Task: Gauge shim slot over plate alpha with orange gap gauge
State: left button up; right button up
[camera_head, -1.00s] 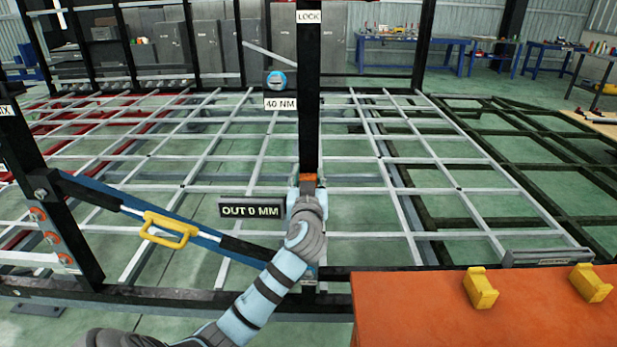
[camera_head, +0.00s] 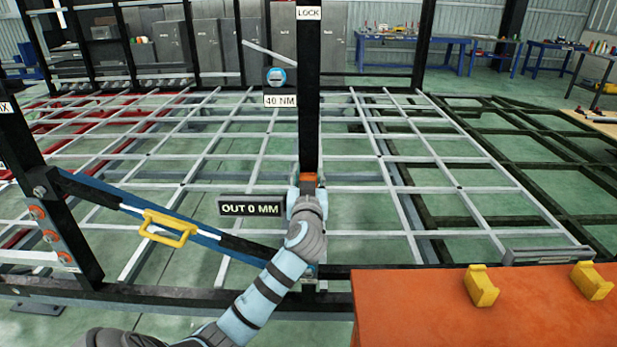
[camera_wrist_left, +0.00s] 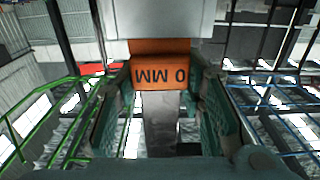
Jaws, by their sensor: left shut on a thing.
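The orange gap gauge (camera_head: 308,182) shows as a small orange piece at the lower end of the black upright post (camera_head: 308,110). In the left wrist view the gauge (camera_wrist_left: 162,75) is an orange block with "0 MM" on it, upside down. My left gripper (camera_head: 307,190) is shut on the gauge, with a finger on each side of it in the wrist view (camera_wrist_left: 160,100). A grey block (camera_wrist_left: 165,20) is right beyond the gauge. The gripper hides the shim slot and plate alpha, so I cannot tell how far the gauge reaches in. My right gripper is not in view.
A sign reading "OUT 0 MM" (camera_head: 251,207) hangs just left of the gripper. A blue diagonal brace with a yellow handle (camera_head: 168,231) is at the left. An orange table (camera_head: 420,310) with two yellow blocks (camera_head: 481,287) stands at the lower right. A "40 NM" label (camera_head: 280,101) is above.

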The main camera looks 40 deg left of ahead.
aim_at(309, 139)
pick_arm(q)
jog(key=shift+r, duration=0.15)
notch_tip(309, 139, up, 8)
jog(key=p, duration=0.7)
dwell(0.5)
